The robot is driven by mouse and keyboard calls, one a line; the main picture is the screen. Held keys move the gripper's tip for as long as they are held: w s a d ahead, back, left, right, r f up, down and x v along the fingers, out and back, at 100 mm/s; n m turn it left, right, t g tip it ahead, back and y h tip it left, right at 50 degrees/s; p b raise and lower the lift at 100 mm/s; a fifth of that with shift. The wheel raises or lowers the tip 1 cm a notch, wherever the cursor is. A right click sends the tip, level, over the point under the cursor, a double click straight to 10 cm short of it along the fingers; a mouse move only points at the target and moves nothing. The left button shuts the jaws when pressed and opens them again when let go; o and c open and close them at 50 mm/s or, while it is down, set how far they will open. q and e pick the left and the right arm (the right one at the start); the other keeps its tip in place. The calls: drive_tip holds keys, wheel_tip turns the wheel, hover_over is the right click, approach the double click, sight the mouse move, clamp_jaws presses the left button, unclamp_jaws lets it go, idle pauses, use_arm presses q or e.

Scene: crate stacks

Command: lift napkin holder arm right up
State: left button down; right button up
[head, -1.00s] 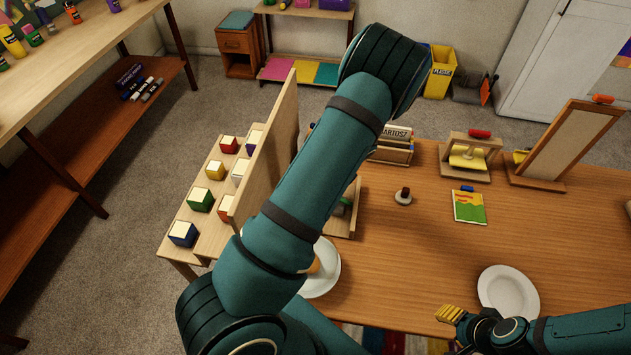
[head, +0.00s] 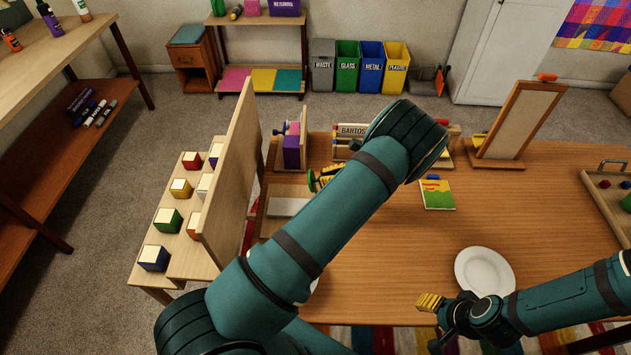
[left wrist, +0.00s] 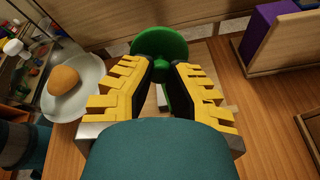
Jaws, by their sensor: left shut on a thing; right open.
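A wooden stand (head: 453,132) with a red knob (head: 441,122) at the back of the table fits the napkin holder. It is mostly hidden behind my left arm in the head view, so I cannot tell how its arm lies. My left gripper (head: 325,179) shows partly behind my own arm, over the table's left part. In the left wrist view its yellow fingers (left wrist: 160,90) are shut on a green round-headed thing (left wrist: 172,88). My right gripper (head: 430,303) is open and empty at the table's front edge, left of a white plate.
A wooden holder with purple contents (head: 291,152) stands at the back left. A tall wooden panel (head: 232,185) edges the table's left side. A white plate (head: 484,272) lies at front right; a framed board (head: 515,125) stands behind.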

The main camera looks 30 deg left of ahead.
drive_tip(key=shift+f+b, duration=0.3)
drive_tip(key=shift+f, duration=0.2)
use_arm(q)
drive_tip(key=d, duration=0.1)
drive_tip(key=w+d+f, duration=0.1)
drive_tip(key=shift+w+d, duration=0.1)
drive_tip(key=shift+d, duration=0.3)
use_arm(e)
drive_tip(key=shift+s+f, duration=0.1)
use_arm(q)
drive_tip(key=shift+d+f, duration=0.1)
drive_tip(key=c, duration=0.8)
unclamp_jaws()
drive_tip(key=shift+f, duration=0.1)
drive_tip(key=shift+w, duration=0.1)
drive_tip(key=shift+r, duration=0.25)
drive_tip(key=v, duration=1.1)
drive_tip(key=shift+w+d+r, duration=0.15)
drive_tip(key=shift+w+d, duration=0.05)
drive_tip(key=shift+d, duration=0.1)
